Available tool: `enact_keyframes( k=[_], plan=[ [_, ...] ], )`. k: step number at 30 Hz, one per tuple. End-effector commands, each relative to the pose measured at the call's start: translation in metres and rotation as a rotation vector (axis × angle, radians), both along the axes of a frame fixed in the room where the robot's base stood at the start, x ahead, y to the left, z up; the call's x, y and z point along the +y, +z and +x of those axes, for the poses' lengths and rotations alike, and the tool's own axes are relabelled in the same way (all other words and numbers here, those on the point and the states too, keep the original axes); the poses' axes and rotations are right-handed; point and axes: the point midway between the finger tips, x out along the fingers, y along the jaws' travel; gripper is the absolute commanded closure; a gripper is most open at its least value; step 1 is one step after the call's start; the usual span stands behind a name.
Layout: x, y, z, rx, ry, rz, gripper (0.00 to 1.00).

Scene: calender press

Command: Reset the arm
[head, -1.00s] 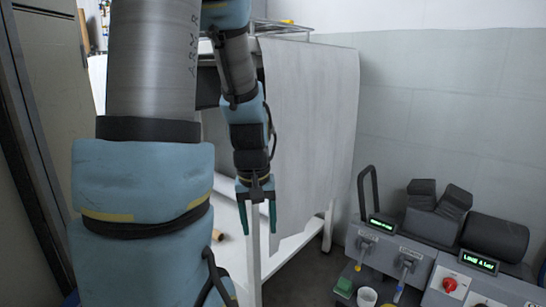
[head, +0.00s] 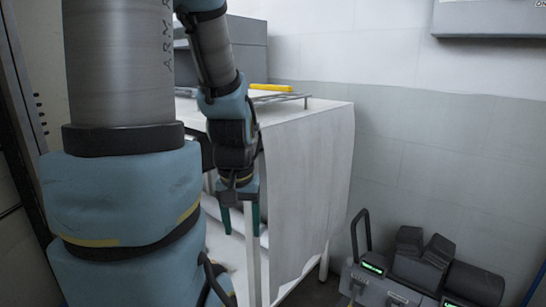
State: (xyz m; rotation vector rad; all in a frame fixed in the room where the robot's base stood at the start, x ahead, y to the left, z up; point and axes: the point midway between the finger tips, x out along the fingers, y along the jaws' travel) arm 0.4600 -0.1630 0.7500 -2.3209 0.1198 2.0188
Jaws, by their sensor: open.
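My gripper (head: 241,222) hangs from my blue and grey arm in the middle of the head view, fingers pointing down. I cannot tell how far the gripper is from the sheet or the leg.
A grey control console (head: 375,290) with dark rollers (head: 422,250) and a lit green display stands at the lower right. A yellow object (head: 270,87) lies on the table top near a metal rail. A grey panel (head: 490,18) hangs on the wall at the upper right.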

Motion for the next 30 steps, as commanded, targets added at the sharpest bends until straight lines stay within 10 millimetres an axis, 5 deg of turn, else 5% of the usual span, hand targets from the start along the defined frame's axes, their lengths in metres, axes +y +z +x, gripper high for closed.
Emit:
enact_keyframes(
  k=[1, 15, 21, 30],
  plan=[
    [0.0, 0.033, 0.0, 0.0, 0.0, 0.0, 0.36],
    [0.0, 0.167, 0.0, 0.0, 0.0, 0.0, 0.36],
    [0.0, 0.188, 0.0, 0.0, 0.0, 0.0, 0.36],
    [0.0, 0.187, 0.0, 0.0, 0.0, 0.0, 0.36]
  ],
)
